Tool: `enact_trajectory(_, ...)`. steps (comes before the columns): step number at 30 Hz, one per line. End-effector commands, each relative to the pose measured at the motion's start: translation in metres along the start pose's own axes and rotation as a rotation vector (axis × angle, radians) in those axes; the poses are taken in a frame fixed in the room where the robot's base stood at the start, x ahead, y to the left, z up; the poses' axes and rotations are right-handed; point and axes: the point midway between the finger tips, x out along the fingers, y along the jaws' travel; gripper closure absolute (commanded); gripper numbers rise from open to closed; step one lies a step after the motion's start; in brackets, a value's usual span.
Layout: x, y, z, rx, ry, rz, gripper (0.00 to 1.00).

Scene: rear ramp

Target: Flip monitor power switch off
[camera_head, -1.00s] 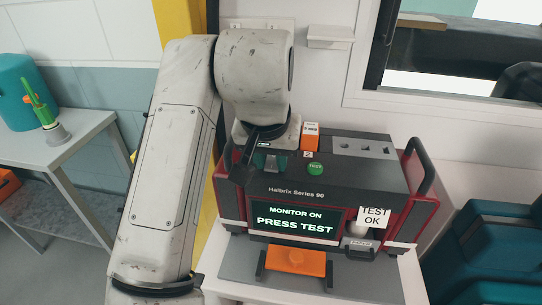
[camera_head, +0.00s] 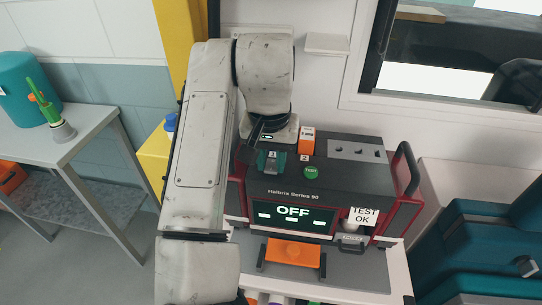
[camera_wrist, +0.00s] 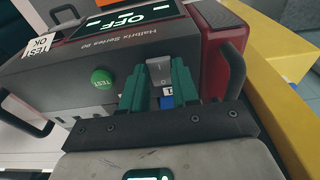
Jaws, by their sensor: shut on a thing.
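The monitor (camera_head: 335,178) is a dark box with red sides, marked Halbrix Series 90. Its screen (camera_head: 292,215) reads OFF, and the screen also shows in the wrist view (camera_wrist: 124,20). The grey power switch (camera_wrist: 158,71) stands on the monitor's top, beside a blue label (camera_wrist: 166,101). My gripper (camera_wrist: 159,80) has its green fingers on either side of the switch and is shut on it. In the head view my gripper (camera_head: 270,163) is at the monitor's top left, and the switch is mostly hidden there.
A green TEST button (camera_head: 311,172) and an orange-and-white box (camera_head: 306,140) are close to the right of my gripper. Red side frames with dark handles (camera_head: 408,168) flank the monitor. An orange-topped piece (camera_head: 293,252) lies in front. Teal cases (camera_head: 480,245) stand at right.

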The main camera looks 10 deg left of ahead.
Motion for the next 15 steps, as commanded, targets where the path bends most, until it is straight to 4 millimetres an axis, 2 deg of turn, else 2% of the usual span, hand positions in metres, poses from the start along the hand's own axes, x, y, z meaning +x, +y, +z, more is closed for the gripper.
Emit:
enact_trajectory(1, -0.0006, -0.0006, -0.0003, -0.001, 0.002, -0.002, 0.69)
enact_trajectory(9, -0.0004, -0.0003, -0.0001, 0.0, 0.001, -0.001, 0.45)
enact_trajectory(15, -0.0004, -0.0001, 0.0, 0.0, 0.001, 0.0, 0.45)
